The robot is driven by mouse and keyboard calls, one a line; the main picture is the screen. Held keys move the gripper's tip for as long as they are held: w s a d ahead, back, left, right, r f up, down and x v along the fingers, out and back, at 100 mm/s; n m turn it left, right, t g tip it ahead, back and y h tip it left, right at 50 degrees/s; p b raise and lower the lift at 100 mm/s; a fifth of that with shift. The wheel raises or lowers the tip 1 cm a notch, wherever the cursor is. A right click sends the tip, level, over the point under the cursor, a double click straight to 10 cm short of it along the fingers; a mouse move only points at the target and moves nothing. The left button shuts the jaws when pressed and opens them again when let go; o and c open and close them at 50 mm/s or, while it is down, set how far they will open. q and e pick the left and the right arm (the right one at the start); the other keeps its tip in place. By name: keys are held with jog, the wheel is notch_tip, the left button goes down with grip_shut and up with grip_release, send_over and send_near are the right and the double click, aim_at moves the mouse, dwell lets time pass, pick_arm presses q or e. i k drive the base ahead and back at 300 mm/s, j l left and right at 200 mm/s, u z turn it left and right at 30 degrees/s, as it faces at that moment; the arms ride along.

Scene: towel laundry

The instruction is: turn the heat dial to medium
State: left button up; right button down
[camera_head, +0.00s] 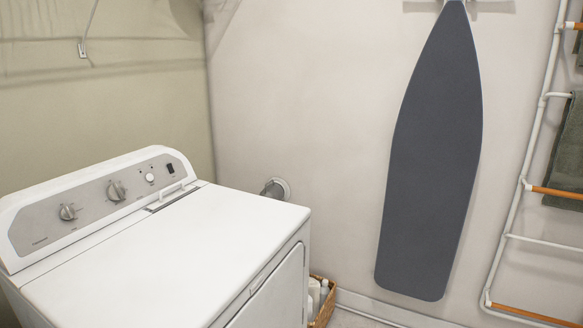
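A white dryer (150,255) stands at the lower left in the head view. Its raised grey control panel (90,208) carries two silver dials, a left dial (68,212) and a middle dial (117,190). To their right are a small round white button (150,178) and a dark switch (170,168). The labels are too small to read, so I cannot tell which dial is for heat or where it points. Neither of my grippers is in view.
A wicker basket with bottles (321,300) sits on the floor right of the dryer. A grey ironing board (432,160) hangs on the wall. A ladder rack (520,190) with a dark towel (566,150) stands at the right. A vent pipe (275,189) is behind the dryer.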

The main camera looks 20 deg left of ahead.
aim_at(67, 213)
jog(key=u, duration=0.4)
jog(key=k+l+u, duration=0.1)
jog(key=u, duration=0.35)
jog(key=k+u, duration=0.1)
jog(key=u, duration=0.7)
